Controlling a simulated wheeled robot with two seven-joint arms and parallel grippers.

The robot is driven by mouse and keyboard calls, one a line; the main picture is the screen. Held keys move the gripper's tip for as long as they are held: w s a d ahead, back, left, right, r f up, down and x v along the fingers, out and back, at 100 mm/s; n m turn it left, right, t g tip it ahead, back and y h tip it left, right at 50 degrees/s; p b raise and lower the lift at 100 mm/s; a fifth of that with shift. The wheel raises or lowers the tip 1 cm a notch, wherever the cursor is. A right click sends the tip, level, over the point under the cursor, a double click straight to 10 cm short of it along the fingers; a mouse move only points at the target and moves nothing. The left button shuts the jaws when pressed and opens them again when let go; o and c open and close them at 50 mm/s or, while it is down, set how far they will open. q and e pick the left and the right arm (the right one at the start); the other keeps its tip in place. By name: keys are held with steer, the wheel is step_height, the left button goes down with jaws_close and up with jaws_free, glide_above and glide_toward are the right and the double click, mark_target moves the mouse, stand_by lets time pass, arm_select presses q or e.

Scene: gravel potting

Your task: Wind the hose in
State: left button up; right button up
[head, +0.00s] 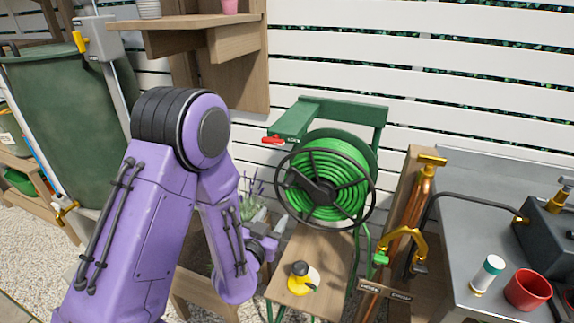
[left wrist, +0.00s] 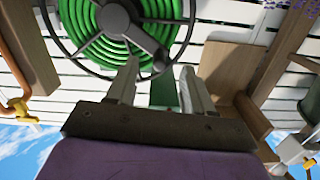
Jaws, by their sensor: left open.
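The hose reel (head: 283,190) carries coils of bright green hose (head: 345,165) behind a dark spoked wheel, under a green frame (head: 343,108). A dark grip-like part juts from the wheel's hub area. A red lever (head: 273,140) sits on the frame's left end. My left gripper (head: 272,218) is open and empty, just below and left of the wheel, apart from it in the picture. In the left wrist view its two fingers (left wrist: 160,88) point toward the wheel (left wrist: 68,50) and the green hose (left wrist: 110,55). My right gripper is not in view.
A wooden stand (head: 338,262) below the reel holds a yellow and black item (head: 301,280). Copper pipes with a brass tap (head: 402,236) stand right of it. A grey bench (head: 440,300) holds a red pot (head: 528,290). A plant (head: 250,200) is behind my left arm.

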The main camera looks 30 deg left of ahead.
mark_target(285, 188)
arm_select(q)
steer(key=shift+t, duration=0.4)
steer(key=w+a+r, duration=0.1)
steer(key=w, duration=0.2)
steer(key=w+a+r+p, duration=0.1)
steer(key=w, duration=0.3)
steer(key=w+r+p, duration=0.1)
steer(key=w, duration=0.3)
steer(key=shift+a, duration=0.4)
jaws_close()
